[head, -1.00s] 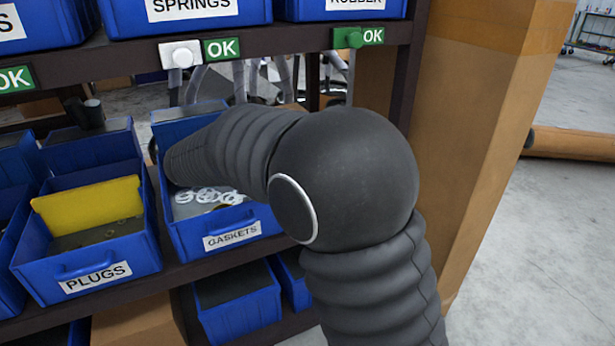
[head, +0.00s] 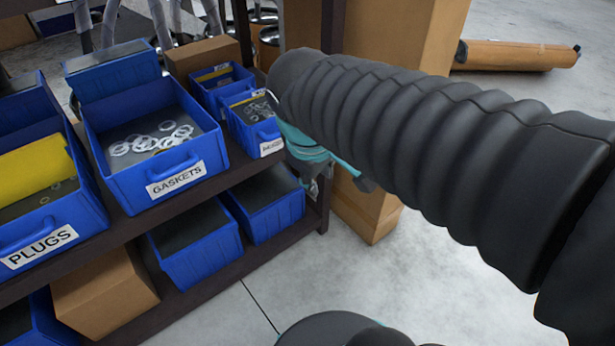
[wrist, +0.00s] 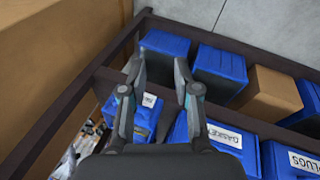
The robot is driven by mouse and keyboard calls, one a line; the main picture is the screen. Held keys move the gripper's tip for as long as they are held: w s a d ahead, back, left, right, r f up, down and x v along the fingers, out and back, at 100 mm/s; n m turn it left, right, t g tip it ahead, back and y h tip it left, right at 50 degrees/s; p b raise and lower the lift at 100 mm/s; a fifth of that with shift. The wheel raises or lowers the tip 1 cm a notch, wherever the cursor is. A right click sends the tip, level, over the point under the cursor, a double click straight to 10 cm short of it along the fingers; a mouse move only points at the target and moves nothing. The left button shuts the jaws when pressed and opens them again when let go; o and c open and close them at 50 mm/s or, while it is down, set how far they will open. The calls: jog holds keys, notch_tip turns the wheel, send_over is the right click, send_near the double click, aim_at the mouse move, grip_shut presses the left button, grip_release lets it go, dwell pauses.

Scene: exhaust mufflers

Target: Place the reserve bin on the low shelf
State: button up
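My gripper (head: 318,172) is beside the right end of the shelf unit, partly hidden by my arm in the head view. In the wrist view my gripper (wrist: 158,68) has its two fingers apart with nothing between the tips. A small blue bin (head: 262,138) with rings in it and a white label stands at the right end of the upper shelf. Another small blue bin (head: 240,74) stands right behind it; no readable label marks either as the reserve. The small front bin (wrist: 146,118) shows behind the fingers in the wrist view. The low shelf (head: 228,268) is below.
The low shelf holds blue bins (head: 207,262) and a cardboard box (head: 105,292). The GASKETS bin (head: 150,190) and PLUGS bin (head: 50,215) stand left on the upper shelf. A tall cardboard box (head: 400,35) is behind my gripper. Floor in front is open.

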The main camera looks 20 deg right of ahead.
jog(key=shift+s+a+f+m+t+y, duration=0.25)
jog(key=shift+s+m+t+y, duration=0.15)
jog(key=shift+s+m, duration=0.55)
jog(key=shift+s+a+f+m+t+y, duration=0.2)
jog(key=shift+s+m+t+y, duration=0.2)
jog(key=shift+s+m, duration=0.5)
jog(key=shift+s+a+f+m+t+y, duration=0.35)
jog(key=shift+s+m, duration=0.3)
jog(key=shift+m, duration=0.5)
